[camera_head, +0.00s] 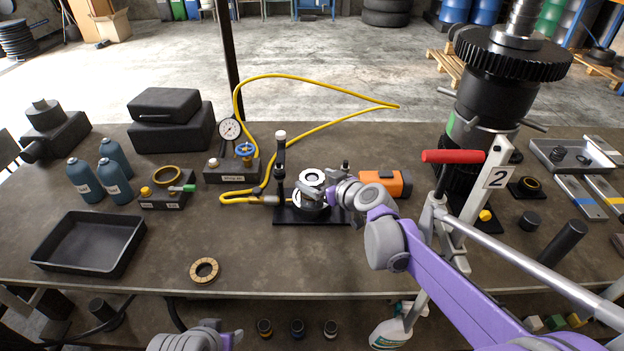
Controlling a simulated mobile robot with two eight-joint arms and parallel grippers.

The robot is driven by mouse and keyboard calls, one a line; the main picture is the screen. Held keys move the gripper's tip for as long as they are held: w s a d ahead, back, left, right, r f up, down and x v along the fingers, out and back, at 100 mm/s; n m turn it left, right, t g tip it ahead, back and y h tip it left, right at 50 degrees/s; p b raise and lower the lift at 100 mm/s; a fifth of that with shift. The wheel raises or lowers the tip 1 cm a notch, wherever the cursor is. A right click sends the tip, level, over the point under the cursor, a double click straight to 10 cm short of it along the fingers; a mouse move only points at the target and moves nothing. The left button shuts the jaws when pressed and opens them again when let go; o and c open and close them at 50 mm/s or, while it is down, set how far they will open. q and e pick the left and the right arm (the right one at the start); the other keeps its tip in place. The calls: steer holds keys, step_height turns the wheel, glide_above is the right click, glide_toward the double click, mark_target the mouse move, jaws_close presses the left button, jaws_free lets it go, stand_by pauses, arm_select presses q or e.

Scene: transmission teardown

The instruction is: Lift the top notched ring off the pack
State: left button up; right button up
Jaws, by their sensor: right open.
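The pack (312,178) stands on a black base plate (298,218) in the middle of the bench, with a pale ring on top. My right gripper (318,194) is open, reaching in from the right at the pack. Its fingers overlap the pack's side, and I cannot tell if they touch it. The gripper hides part of the pack, so the top ring's notches are unclear. A tan notched ring (204,271) lies flat on the bench near the front edge.
A black post (281,165) rises on the base plate's left. A yellow hose (243,85) loops behind. An orange-black block (383,184) is right of the pack. A red-handled press stands further right. An empty black tray (62,268) is front left. Bench is clear around the tan ring.

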steer(key=shift+w+a+f, duration=0.1)
steer(key=shift+w, duration=0.1)
steer(key=c, duration=1.5)
